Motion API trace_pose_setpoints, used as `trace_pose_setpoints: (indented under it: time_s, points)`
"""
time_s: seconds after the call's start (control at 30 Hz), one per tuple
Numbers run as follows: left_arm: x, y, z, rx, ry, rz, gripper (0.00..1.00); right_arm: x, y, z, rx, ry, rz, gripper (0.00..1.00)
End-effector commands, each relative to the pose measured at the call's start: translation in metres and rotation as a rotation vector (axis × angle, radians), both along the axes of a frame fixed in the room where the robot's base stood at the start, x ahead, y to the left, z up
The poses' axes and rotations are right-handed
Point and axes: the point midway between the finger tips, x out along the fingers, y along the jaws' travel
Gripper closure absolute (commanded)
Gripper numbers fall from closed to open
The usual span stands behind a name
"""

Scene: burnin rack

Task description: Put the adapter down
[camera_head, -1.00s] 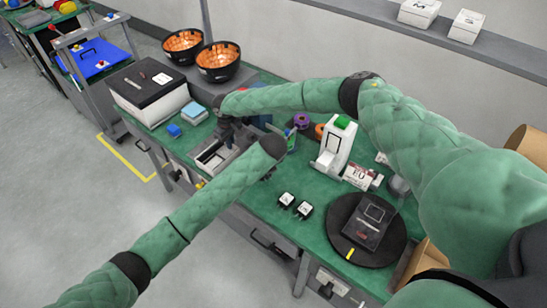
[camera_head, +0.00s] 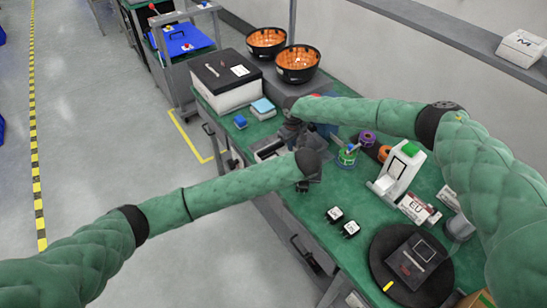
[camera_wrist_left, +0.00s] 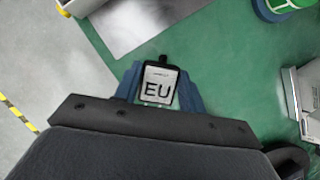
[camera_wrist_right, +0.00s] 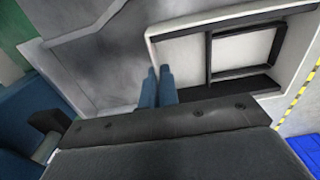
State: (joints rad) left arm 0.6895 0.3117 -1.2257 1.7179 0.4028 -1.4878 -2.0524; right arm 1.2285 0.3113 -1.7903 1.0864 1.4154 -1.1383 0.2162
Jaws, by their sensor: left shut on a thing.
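The adapter (camera_wrist_left: 158,87) is a small white-faced block with black sides, marked EU. In the left wrist view it sits between the blue fingers of my left gripper (camera_wrist_left: 160,92), which is shut on it, above the green table top. In the head view my left gripper (camera_head: 308,183) is over the table's near edge, and the adapter is not clearly visible there. My right gripper (camera_wrist_right: 157,86) has its fingers together with nothing between them, beside a white tray (camera_wrist_right: 185,55) with dark-edged compartments. In the head view my right gripper (camera_head: 290,132) is partly hidden.
Two black-and-white adapters (camera_head: 343,222) stand on the green table (camera_head: 310,262). A black round plate (camera_head: 378,262) carries a dark device (camera_head: 417,259). A white stand (camera_head: 398,172), an EU-marked box (camera_head: 418,208) and tape rolls (camera_head: 367,138) are to the right. Orange-lined bowls (camera_head: 297,63) are behind.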

Motion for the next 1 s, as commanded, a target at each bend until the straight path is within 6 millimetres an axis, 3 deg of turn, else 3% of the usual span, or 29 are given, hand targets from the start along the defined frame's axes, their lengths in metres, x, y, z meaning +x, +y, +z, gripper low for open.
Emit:
trace_pose_setpoints:
  time_s: [0.5,1.0]
  points:
    - [0.071,0.04,0.018,0.004,-0.004,-0.531,0.88,0.0,0.0,0.0,0.0,0.0,0.0,1.0]
    - [0.136,0.099,0.058,0.002,-0.001,-0.792,0.89,0.0,0.0,0.0,0.0,0.0,0.0,1.0]
